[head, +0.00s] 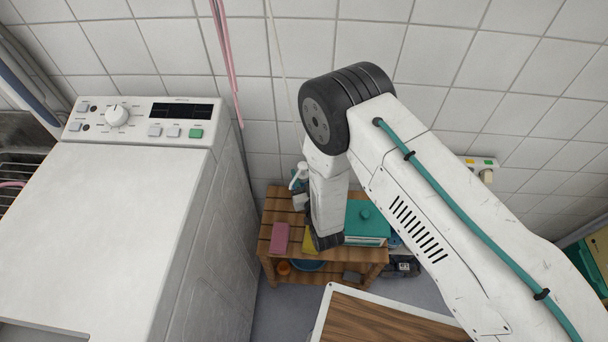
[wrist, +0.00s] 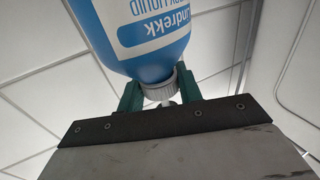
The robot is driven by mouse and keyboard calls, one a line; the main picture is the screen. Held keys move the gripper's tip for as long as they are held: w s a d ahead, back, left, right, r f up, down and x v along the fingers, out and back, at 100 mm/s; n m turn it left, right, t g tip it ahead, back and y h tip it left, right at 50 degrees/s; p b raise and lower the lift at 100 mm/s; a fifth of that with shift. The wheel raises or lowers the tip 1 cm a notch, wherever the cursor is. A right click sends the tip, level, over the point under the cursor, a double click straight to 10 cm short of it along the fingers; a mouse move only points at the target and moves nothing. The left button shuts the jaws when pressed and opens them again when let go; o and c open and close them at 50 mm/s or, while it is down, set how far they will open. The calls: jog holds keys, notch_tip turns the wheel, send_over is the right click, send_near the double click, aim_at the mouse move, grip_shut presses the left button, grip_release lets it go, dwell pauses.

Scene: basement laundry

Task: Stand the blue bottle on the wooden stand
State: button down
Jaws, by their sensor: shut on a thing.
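The blue bottle (wrist: 140,30) has a white and light-blue label and a grey cap. In the wrist view its cap end is between the green fingers of my gripper (wrist: 160,92), which is shut on it. The rest of the bottle runs out of the top of that view. In the head view my arm hides the gripper and the bottle. The wooden stand (head: 273,208) is a low slatted rack against the tiled wall. The end of my arm is in front of or over its middle; I cannot tell the gap.
On the stand are a pink box (head: 280,238), a yellow item (head: 310,241) and a teal-lidded box (head: 366,222). A blue bowl (head: 307,265) sits on its lower level. A white washing machine (head: 110,220) is at left. A wooden-topped surface with a white rim (head: 322,312) is in front.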

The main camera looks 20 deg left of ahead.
jog(key=shift+w+a, duration=0.4)
jog(key=shift+w, duration=0.15)
jog(key=shift+d+f, duration=0.1)
jog(key=shift+f, duration=1.75)
jog(key=c, duration=0.9)
grip_release()
jog(key=shift+c, duration=0.2)
jog(key=shift+s+d, duration=0.1)
jog(key=shift+s, duration=0.1)
jog(key=v, duration=1.1)
jog(key=shift+s+d, duration=0.2)
